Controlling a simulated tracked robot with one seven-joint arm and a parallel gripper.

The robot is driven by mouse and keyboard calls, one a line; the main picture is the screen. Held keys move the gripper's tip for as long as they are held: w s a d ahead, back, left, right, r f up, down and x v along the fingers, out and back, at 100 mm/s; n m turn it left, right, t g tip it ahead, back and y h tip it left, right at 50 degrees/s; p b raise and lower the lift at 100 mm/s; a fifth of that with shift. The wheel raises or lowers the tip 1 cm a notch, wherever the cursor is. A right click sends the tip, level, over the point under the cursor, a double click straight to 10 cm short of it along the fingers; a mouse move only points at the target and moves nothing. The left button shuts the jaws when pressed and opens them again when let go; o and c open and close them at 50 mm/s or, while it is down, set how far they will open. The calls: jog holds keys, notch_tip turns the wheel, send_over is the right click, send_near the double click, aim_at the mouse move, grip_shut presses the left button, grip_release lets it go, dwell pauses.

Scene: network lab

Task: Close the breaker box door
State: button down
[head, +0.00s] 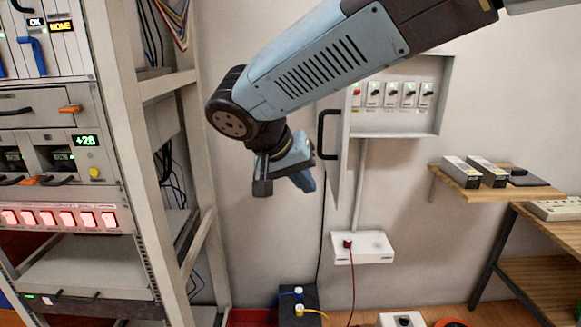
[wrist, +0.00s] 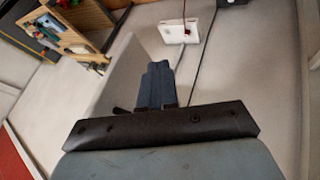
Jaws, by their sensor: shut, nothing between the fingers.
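The breaker box (head: 443,95) is a grey box on the wall, with a row of several switches inside, partly hidden behind my arm. Its door (head: 340,155) stands open at the left side, swung out from the wall and seen nearly edge-on. A black bar handle (head: 322,135) is on the door. My gripper (head: 306,183) is shut and empty, just left of the door and below the handle. I cannot tell whether it touches the door. In the wrist view the shut fingers (wrist: 158,70) point at a pale grey surface.
A tall equipment rack (head: 130,130) stands at the left. A white socket box (head: 362,247) with a red cable is on the wall below the breaker box. A wooden shelf (head: 500,187) and a workbench are at the right. Bare wall lies between rack and door.

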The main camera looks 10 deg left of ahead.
aim_at(335, 195)
jog(key=shift+w+d+r, duration=0.1)
jog(key=shift+w+d, duration=0.1)
jog(key=shift+d, duration=0.75)
jog(key=shift+w+d, duration=0.15)
jog(key=shift+d, duration=0.75)
